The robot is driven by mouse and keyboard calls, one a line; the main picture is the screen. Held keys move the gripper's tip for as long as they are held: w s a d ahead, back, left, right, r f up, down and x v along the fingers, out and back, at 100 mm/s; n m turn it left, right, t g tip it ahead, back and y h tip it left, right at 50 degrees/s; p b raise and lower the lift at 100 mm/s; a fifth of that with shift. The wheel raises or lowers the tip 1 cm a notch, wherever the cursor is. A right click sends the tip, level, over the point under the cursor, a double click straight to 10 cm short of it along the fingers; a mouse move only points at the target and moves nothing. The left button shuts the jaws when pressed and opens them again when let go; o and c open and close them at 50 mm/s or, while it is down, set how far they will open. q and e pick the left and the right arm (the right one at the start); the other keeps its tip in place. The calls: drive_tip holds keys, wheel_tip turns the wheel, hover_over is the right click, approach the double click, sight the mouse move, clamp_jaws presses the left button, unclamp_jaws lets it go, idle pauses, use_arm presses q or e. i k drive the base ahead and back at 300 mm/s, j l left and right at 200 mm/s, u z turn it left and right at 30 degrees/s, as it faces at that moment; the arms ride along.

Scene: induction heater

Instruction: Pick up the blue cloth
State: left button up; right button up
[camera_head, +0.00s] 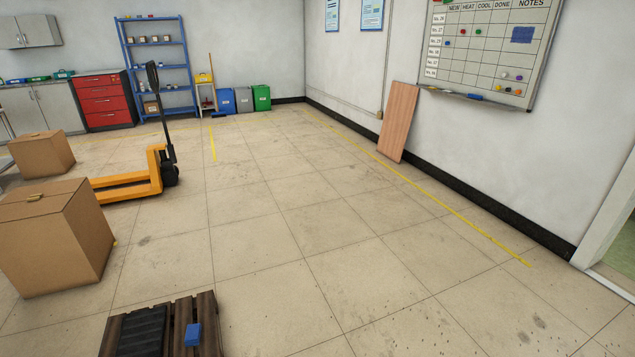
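Neither of my grippers is in view. I cannot tell for certain which thing is the blue cloth. A small blue block-like item (193,335) sits on a dark wooden pallet (207,310) at the bottom edge, beside a black ribbed object (144,331). A flat dark-blue patch (522,35) is on the whiteboard (465,62) on the right wall. A small blue item (476,97) lies on the ledge under that board.
Cardboard boxes (58,240) (42,153) and a yellow pallet jack (130,187) stand at the left. Blue shelves (157,67), a red drawer cabinet (103,100) and bins (243,100) line the back wall. A brown board (397,122) leans at the right. The middle floor is clear.

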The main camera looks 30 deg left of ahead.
sight(193, 331)
drive_tip(key=i+u, duration=0.3)
drive_tip(key=i, duration=0.15)
drive_tip(key=i+l+u, duration=0.1)
drive_tip(key=i+u, duration=0.25)
drive_tip(key=i, duration=0.15)
drive_tip(key=i+l+u, duration=0.3)
drive_tip(key=i, duration=0.15)
drive_tip(key=j, duration=0.1)
